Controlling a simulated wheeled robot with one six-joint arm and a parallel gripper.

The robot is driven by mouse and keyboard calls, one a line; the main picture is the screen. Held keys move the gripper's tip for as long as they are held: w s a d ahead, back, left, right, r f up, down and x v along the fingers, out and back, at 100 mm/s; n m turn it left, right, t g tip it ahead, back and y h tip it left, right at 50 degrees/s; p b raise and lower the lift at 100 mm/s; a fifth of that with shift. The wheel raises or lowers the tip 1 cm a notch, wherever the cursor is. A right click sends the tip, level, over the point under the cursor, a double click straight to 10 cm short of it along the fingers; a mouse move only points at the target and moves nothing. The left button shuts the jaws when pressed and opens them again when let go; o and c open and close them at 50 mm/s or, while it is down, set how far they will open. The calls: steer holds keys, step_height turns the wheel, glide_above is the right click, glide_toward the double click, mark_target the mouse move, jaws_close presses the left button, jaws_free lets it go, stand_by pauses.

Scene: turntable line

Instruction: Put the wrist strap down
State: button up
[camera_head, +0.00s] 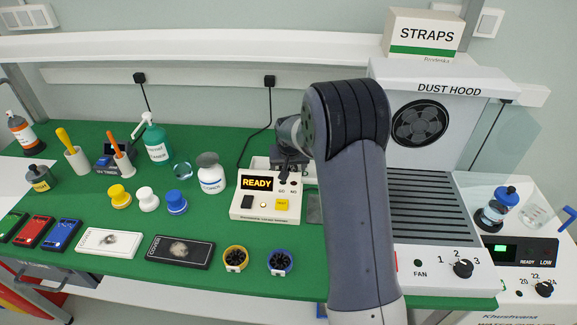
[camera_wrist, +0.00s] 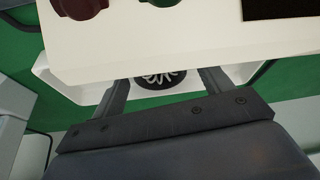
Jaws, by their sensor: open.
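In the wrist view, a dark round thing with pale looped lines, which looks like the wrist strap (camera_wrist: 160,78), lies in a shallow white tray (camera_wrist: 72,88). My gripper (camera_wrist: 164,84) is open, with one finger on either side of it. I cannot tell whether the fingers touch it. The white tester's edge covers its far part. In the head view, my gripper (camera_head: 288,166) is behind the READY tester (camera_head: 262,212), partly hidden by my arm. The strap is not clearly visible there.
The tester's body stands close to my fingers. The dust hood (camera_head: 440,125) is right of my arm. A white bottle (camera_head: 211,177) stands left of the tester. Black cables (camera_head: 262,125) run down the wall behind. Green mat (camera_head: 105,215) shows between objects on the left.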

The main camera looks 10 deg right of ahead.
steer(key=shift+r, duration=0.45)
steer(key=v, duration=1.1)
steer(key=shift+s+r+b, duration=0.15)
steer(key=shift+r+b, duration=0.05)
steer(key=shift+b, duration=0.15)
